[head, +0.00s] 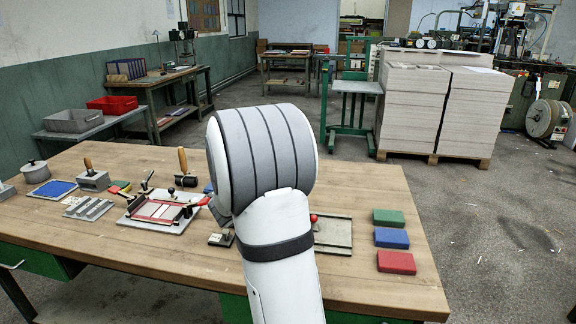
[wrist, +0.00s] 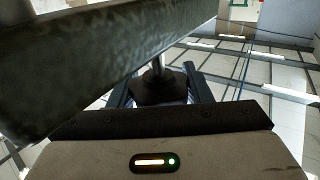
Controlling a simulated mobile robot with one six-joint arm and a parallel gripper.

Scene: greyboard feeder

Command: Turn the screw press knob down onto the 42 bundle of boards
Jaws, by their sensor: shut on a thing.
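In the wrist view my gripper (wrist: 160,84) has its two dark fingers on either side of a dark knob (wrist: 158,90) and is shut on it. In the head view my own arm covers the middle, so my gripper, the knob and the press are hidden there. I cannot make out the 42 bundle in either view, nor the gap between it and the press.
The wooden workbench (head: 380,275) holds a red-framed jig (head: 160,209) left of my arm. Green (head: 388,217), blue (head: 391,238) and red (head: 396,262) blocks lie at its right end. A grey plate (head: 333,236) is partly behind my arm. Tall board stacks (head: 412,108) stand on a pallet behind.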

